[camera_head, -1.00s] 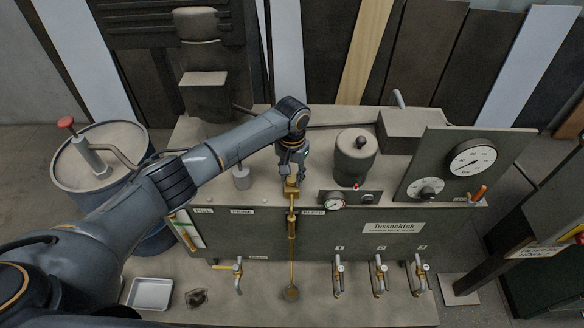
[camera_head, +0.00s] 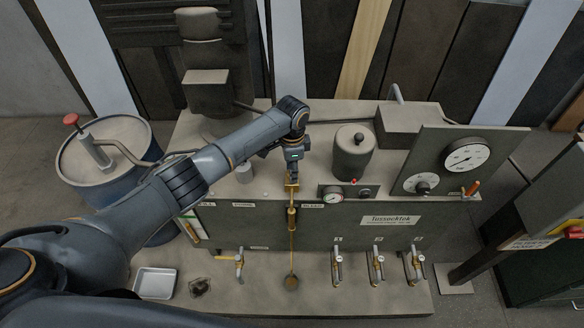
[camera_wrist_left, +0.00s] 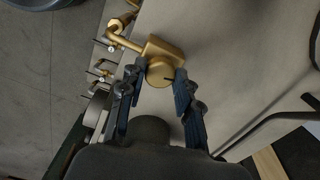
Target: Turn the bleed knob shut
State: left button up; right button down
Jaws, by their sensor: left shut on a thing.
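The brass bleed knob (camera_wrist_left: 160,72) is round, with a dark mark near its right side, and sits on a brass valve block (camera_wrist_left: 165,48). My left gripper (camera_wrist_left: 157,80) has its two blue-padded fingers on either side of the knob, shut on it. In the head view my left gripper (camera_head: 292,178) points down onto the brass valve (camera_head: 291,188) at the front top edge of the press unit; the knob is hidden there by the fingers. My right gripper is in neither view.
A small gauge (camera_head: 333,195) and a dark pot (camera_head: 354,152) stand right of the gripper. A brass pipe (camera_head: 292,245) runs down the front panel (camera_head: 345,222). Several lever taps (camera_head: 376,266) line the lower front. A blue drum (camera_head: 105,155) stands left.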

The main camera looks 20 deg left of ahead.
pick_arm(q)
jog(key=shift+m, duration=1.1)
jog(key=o, duration=1.2)
jog(key=shift+c, duration=0.2)
jog(key=shift+r, duration=0.1)
notch_tip(320, 180, up, 12)
